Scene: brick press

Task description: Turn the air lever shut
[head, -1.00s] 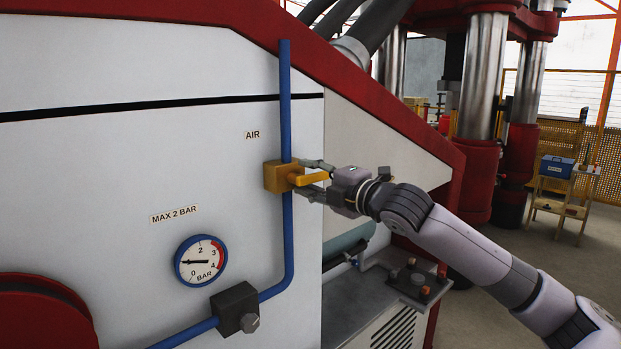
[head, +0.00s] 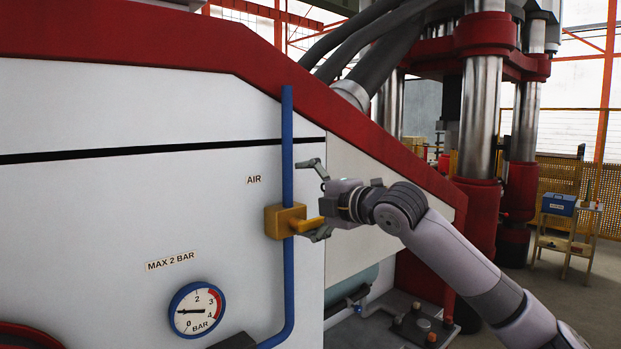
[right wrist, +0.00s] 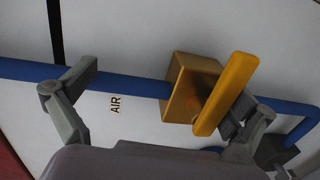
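The yellow air lever (head: 308,226) sticks out to the right from its yellow valve block (head: 283,221) on the vertical blue pipe, below the AIR label. It lies roughly crosswise to the pipe. My right gripper (head: 315,199) is open and empty, with its fingers spread wide. Its upper finger is well above the lever; its lower finger is close to the lever's end. In the right wrist view the lever (right wrist: 228,94) is beside the right-hand finger of my right gripper (right wrist: 165,103); I cannot tell whether they touch. My left gripper is not in view.
The blue pipe (head: 288,130) runs down the white panel and bends left near the pressure gauge (head: 197,310). A red sloping frame edge (head: 330,125) rises behind the gripper. Fittings (head: 420,325) stand on a ledge at lower right.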

